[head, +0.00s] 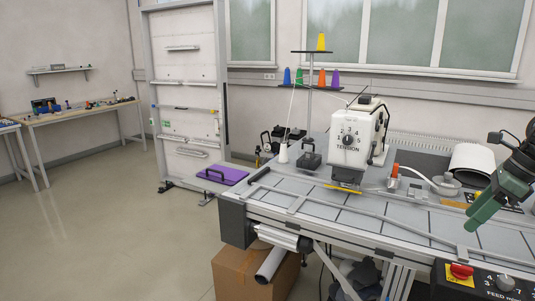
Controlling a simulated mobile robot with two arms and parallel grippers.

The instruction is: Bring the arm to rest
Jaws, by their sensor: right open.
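My right arm comes in at the right edge of the head view. Its green gripper (476,221) hangs tilted down and to the left above the right part of the grey worktable (330,212). I see nothing between its fingers, and it appears apart from the table top. My left arm and gripper are not in view.
A white sewing machine (357,135) marked TENSION stands on the table, with colored thread cones (321,42) behind. A control box with a red button (461,271) is at front right. A cardboard box (250,272) sits below. The floor at left is clear.

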